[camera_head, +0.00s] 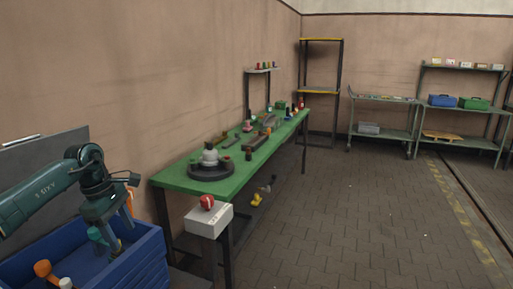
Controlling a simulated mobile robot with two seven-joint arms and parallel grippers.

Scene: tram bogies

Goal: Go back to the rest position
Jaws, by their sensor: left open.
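My left arm comes in from the left, and its gripper (109,232) points down over the blue crate (150,258) at the lower left. The gripper is open, and I see nothing held between its fingers. The fingertips are small and dark against the crate, so their exact height above its contents is hard to tell. Orange-topped items (43,269) and a pale-topped item lie in the crate's near part. My right gripper is out of view.
A long green workbench (175,178) with a round dark fixture (211,170) and several small parts runs along the wall. A white box (208,221) with a red button stands at its near end. Shelves (460,140) stand at the back right.

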